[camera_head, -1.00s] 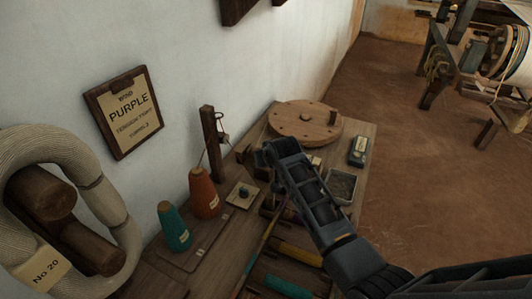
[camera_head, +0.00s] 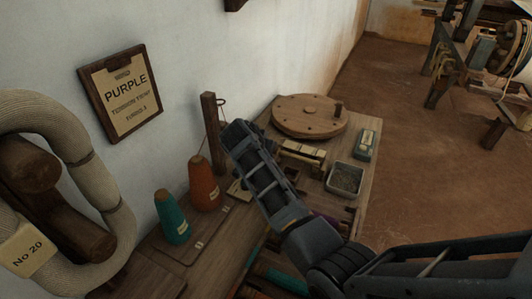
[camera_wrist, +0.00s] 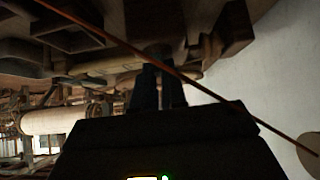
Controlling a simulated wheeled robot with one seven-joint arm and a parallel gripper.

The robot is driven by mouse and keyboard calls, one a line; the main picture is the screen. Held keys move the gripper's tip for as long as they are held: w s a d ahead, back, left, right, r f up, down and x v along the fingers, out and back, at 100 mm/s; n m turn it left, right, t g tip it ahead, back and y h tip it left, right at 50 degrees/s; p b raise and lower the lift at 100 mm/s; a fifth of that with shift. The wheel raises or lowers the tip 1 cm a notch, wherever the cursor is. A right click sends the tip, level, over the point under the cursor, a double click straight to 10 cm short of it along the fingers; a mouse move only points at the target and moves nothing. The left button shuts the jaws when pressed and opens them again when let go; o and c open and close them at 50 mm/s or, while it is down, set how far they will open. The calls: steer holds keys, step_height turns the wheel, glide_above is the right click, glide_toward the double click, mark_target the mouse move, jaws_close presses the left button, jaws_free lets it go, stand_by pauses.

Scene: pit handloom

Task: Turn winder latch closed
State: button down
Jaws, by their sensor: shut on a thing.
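My gripper (camera_head: 236,134) reaches up and left over the bench, near the wooden post and in front of the wall. Its fingers also show in the wrist view (camera_wrist: 158,80), close together and shut on a small dark part at their tips. I take this part to be the winder latch, but its shape and angle are too dark to make out. In the head view, my gripper's body hides the fingertips and what they hold. A wooden winder-like frame (camera_head: 302,153) with a pale bar stands just right of my gripper.
The bench holds a round wooden disc (camera_head: 309,115), a grey tray (camera_head: 345,179), a green box (camera_head: 365,145), an orange cone (camera_head: 204,185) and a teal cone (camera_head: 171,217). The post (camera_head: 212,135) stands close left of my gripper. A thin reddish thread (camera_wrist: 130,42) crosses the wrist view.

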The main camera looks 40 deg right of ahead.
steer(key=shift+f, duration=0.15)
stand_by(0.4)
steer(key=c, duration=1.2)
jaws_free()
steer(key=shift+v, duration=3.95)
steer(key=shift+w, duration=0.1)
